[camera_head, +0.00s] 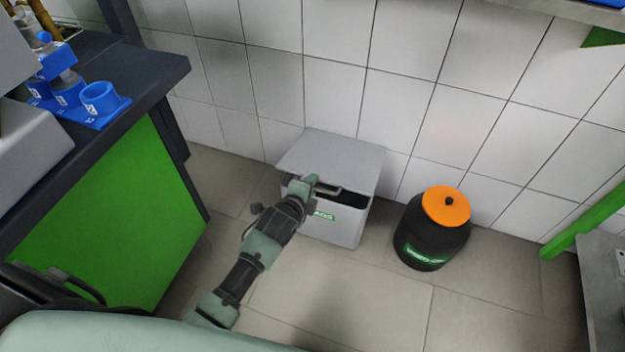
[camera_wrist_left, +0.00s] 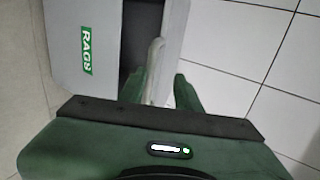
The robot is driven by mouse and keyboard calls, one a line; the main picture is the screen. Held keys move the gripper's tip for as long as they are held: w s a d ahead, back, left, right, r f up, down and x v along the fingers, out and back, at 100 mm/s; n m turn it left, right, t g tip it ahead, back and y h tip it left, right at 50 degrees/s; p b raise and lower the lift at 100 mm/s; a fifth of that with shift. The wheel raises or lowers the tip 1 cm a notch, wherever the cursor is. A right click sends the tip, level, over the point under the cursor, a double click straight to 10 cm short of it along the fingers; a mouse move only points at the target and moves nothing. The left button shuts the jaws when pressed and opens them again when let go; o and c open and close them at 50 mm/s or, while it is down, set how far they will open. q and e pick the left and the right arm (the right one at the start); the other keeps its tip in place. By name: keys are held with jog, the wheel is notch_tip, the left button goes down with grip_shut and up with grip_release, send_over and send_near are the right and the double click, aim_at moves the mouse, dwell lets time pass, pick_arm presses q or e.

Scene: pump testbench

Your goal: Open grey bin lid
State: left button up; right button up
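The grey bin (camera_head: 345,228) with a green label stands on the floor against the tiled wall; the label reads RAGS in the left wrist view (camera_wrist_left: 85,48). Its grey lid (camera_head: 335,155) is slightly raised at the front, with a dark gap beneath it. My left gripper (camera_head: 312,183) is at the lid's front edge by the light handle (camera_head: 328,189). In the left wrist view the handle (camera_wrist_left: 154,68) lies between the two fingers (camera_wrist_left: 160,92), which stand apart, with a gap on the right finger's side. My right gripper is not in view.
A black barrel with an orange lid (camera_head: 447,205) stands right of the bin. A bench with a green side panel (camera_head: 115,215) is at the left, with blue holders (camera_head: 98,98) on top. The floor before the bin is clear.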

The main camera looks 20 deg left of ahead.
pick_arm(q)
jog(key=p+v, duration=0.5)
jog(key=v, duration=0.1)
dwell(0.4)
jog(key=shift+s, duration=0.1)
jog(key=shift+p, duration=0.45)
